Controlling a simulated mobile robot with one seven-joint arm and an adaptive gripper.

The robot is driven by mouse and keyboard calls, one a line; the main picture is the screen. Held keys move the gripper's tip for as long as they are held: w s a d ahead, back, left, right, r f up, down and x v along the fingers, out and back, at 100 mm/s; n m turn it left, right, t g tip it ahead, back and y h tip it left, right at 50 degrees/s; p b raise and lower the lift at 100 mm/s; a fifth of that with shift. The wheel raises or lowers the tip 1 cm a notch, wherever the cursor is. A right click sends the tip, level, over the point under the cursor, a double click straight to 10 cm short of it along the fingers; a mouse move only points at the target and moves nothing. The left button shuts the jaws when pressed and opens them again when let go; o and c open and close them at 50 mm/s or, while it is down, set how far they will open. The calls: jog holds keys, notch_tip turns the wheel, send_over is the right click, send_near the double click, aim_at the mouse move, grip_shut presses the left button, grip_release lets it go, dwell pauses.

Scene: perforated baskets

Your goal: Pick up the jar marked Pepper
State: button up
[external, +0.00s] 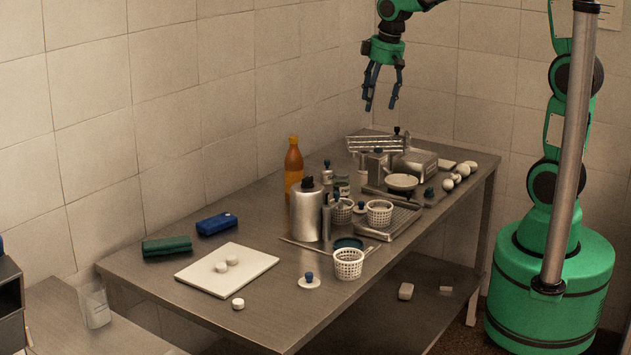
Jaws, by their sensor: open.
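My gripper (380,106) hangs open and empty in the air above the far end of the metal table (150,268), its fingers pointing down. It is well above the things there and touches nothing. Several small containers stand crowded in the middle of the table. A small jar (342,187) with a pale band stands behind the baskets and is partly hidden. Another small metal jar (327,173) stands just behind it. No lettering is readable at this size, so I cannot tell which jar is marked Pepper.
A tall metal flask (306,214) and an orange bottle (293,168) stand left of the cluster. White perforated baskets (348,264) stand at the front and on a metal tray (402,222). A white board (227,281) lies left. A metal box (415,163) stands at the far end.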

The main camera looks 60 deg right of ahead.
jog(key=w+d+f+g, duration=0.1)
jog(key=w+d+f, duration=0.4)
jog(key=w+f, duration=0.55)
jog(key=n+g, duration=0.1)
send_over(340, 173)
notch_tip(340, 173, down, 12)
jog(key=shift+s+r+b, duration=0.15)
jog(key=shift+r+b, duration=0.1)
jog(key=shift+b, duration=0.2)
jog(key=shift+d+f, duration=0.15)
jog(key=shift+f, duration=0.15)
jog(key=shift+f+b, duration=0.75)
jog(key=shift+f, duration=3.5)
jog(key=shift+d+f+b, duration=0.1)
jog(key=shift+f+b, duration=0.65)
jog(key=shift+f, duration=1.9)
